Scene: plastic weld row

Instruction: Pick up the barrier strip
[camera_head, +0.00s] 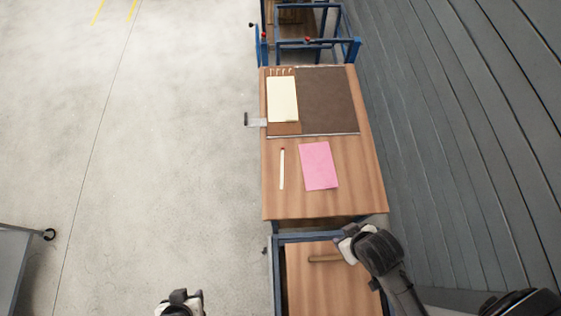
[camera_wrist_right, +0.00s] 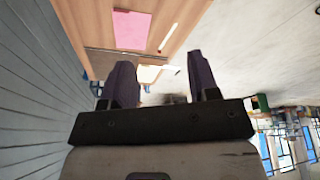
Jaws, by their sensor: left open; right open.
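The barrier strip appears to be the thin white strip (camera_head: 282,169) with a dark reddish tip, lying flat on the wooden table left of a pink sheet (camera_head: 319,166). The strip also shows in the right wrist view (camera_wrist_right: 168,38). My left gripper (camera_head: 181,297) is at the bottom edge over the floor, partly cut off, open and away from the table. My right gripper (camera_wrist_right: 161,72) is open, with nothing between its dark fingers. In the head view my right arm stands over the nearer wooden cart, apart from the strip.
A dark brown board with a cream sheet (camera_head: 283,99) covers the far part of the table (camera_head: 345,195). A blue-framed cart (camera_head: 310,290) stands nearer, another behind. A grey wall (camera_head: 470,150) is on the right; open floor on the left.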

